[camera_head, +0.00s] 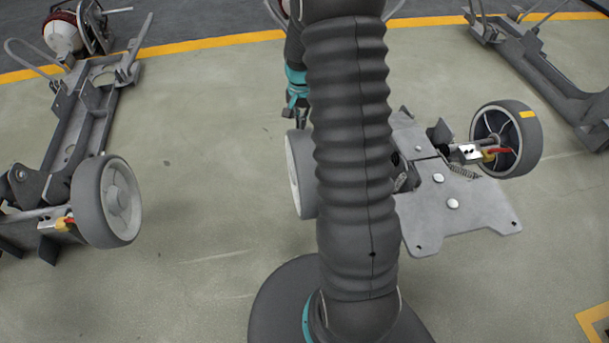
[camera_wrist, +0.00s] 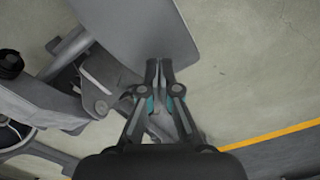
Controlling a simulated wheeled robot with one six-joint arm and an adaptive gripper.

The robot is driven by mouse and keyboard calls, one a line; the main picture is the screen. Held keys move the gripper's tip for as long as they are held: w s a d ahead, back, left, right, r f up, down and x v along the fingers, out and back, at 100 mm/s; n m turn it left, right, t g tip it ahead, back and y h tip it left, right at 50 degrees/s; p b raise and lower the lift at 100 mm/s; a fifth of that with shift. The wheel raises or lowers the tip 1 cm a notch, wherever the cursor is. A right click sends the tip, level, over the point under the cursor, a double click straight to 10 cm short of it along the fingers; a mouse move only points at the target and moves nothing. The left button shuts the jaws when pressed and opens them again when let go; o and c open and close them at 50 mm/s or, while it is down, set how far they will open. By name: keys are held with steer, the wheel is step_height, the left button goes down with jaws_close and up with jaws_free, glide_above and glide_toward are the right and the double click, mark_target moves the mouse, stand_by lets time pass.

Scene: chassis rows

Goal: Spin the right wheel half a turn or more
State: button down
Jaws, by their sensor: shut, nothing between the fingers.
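The right wheel (camera_head: 505,139) of the middle chassis has a grey tyre, a spoked rim and a yellow mark on its upper right tread. A red-and-yellow part (camera_head: 495,153) sits by its hub. My gripper (camera_head: 303,120) is just beyond the left wheel (camera_head: 299,172), well left of the right wheel. The left wheel is partly hidden behind my arm. In the wrist view my gripper (camera_wrist: 158,65) is shut and empty. Its fingertips overlap the lower edge of a smooth grey surface (camera_wrist: 140,25), likely the left wheel; contact cannot be told.
The middle chassis has a flat plate (camera_head: 455,208) with bolts; my arm hides part of it. Another chassis (camera_head: 75,130) stands left, and one (camera_head: 550,70) at the upper right. Floor lies open between the left and middle chassis. A yellow line (camera_head: 215,41) crosses behind.

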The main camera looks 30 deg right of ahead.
steer(key=shift+f+b, duration=0.4)
steer(key=shift+f, duration=0.45)
steer(key=s+a, duration=0.1)
steer(key=s, duration=0.4)
steer(key=s+a+b, duration=0.1)
steer(key=s+a, duration=0.1)
steer(key=s, duration=0.4)
steer(key=s+a, duration=0.2)
steer(key=s, duration=0.4)
steer(key=shift+s+r, duration=0.2)
steer(key=shift+r, duration=0.05)
steer(key=shift+s+a+r, duration=0.15)
steer(key=shift+s, duration=0.35)
step_height(320, 180, up, 3)
steer(key=shift+r+p, duration=0.15)
steer(key=shift+p, duration=1)
